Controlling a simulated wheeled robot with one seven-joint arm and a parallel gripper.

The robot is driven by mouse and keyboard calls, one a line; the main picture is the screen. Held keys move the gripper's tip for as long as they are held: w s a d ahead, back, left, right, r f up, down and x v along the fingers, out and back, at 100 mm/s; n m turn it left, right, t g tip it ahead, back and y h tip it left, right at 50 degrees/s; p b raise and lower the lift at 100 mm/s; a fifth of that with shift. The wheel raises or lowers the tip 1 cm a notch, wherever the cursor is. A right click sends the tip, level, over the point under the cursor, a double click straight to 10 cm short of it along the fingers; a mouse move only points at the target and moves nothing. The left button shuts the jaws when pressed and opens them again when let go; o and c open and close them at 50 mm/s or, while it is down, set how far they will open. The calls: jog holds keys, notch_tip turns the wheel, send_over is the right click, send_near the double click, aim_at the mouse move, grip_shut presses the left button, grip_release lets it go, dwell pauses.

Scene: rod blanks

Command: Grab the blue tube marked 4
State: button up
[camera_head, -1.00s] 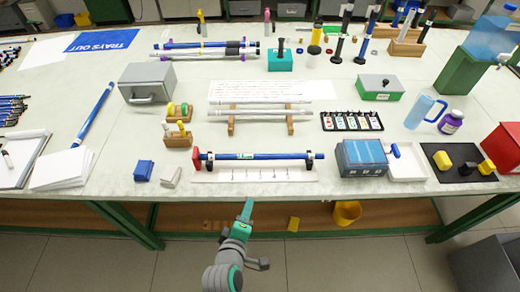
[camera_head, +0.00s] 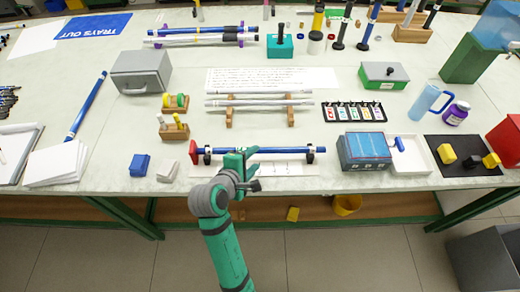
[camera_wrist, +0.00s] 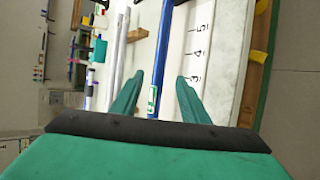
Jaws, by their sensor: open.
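A blue tube (camera_head: 284,152) lies across a low stand with black holders near the table's front edge. It also shows in the wrist view (camera_wrist: 163,55), with a green and white label (camera_wrist: 152,98) too small to read. My gripper (camera_head: 242,158) is over the tube's middle in the head view and hides part of it. In the wrist view my gripper (camera_wrist: 160,78) is open, with one finger on each side of the tube. I cannot tell how far the fingers reach down around it.
A white strip with printed numbers (camera_wrist: 200,50) runs beside the tube. A blue-grey box (camera_head: 362,150) stands right of the stand, and a small blue block (camera_head: 140,165) left. Grey rods on a wooden rack (camera_head: 229,118) lie behind. Another blue tube (camera_head: 87,105) lies at left.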

aim_at(262, 152)
jog(key=shift+x, duration=2.85)
jog(key=shift+r, duration=0.1)
grip_shut()
